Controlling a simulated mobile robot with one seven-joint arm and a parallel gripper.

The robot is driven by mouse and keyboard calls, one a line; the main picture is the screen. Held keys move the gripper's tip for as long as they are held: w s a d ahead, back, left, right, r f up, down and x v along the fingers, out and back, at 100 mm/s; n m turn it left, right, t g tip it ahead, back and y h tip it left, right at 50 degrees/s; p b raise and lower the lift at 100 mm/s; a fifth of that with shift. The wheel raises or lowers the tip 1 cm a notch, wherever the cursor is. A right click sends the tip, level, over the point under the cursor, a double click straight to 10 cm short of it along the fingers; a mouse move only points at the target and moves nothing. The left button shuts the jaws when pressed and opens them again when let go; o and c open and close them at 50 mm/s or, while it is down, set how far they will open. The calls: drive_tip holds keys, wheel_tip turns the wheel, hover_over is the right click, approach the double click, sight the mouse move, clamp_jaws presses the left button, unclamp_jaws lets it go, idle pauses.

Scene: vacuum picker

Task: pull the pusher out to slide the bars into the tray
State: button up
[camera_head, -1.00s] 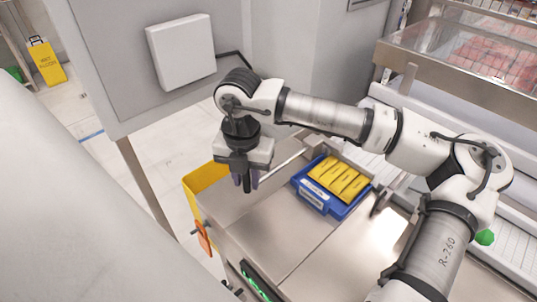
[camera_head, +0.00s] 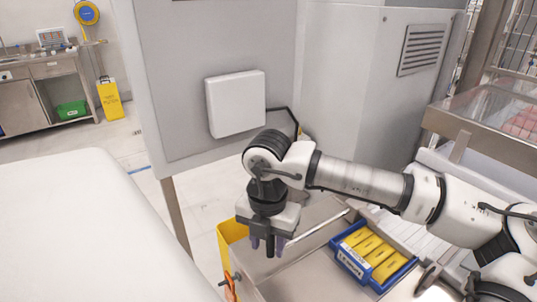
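A blue tray (camera_head: 341,258) sits on the steel worktop at the lower right, with several yellow bars (camera_head: 377,253) lying side by side in it. A thin straight metal rod (camera_head: 318,227), which looks like the pusher's, runs along the worktop behind the tray. Its near end meets my gripper in the picture. My gripper (camera_head: 269,246) points down left of the tray, over the worktop's left end. Its two fingers show apart with a dark part between them. I cannot tell whether that part is a pusher handle or the gripper's own, or whether the fingers grip it.
A yellow bin (camera_head: 229,235) stands at the worktop's left end. A grey cabinet with a white box (camera_head: 236,103) rises behind my gripper. A machine with a clear cover (camera_head: 497,106) is at the right. Open floor lies at the left.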

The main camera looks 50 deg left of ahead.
drive_tip(key=shift+w+r, duration=0.1)
wheel_tip(320, 180, up, 14)
drive_tip(key=shift+f+b, duration=0.15)
drive_tip(key=shift+b, duration=0.7)
drive_tip(key=shift+s+f, duration=0.1)
drive_tip(key=shift+s, duration=0.1)
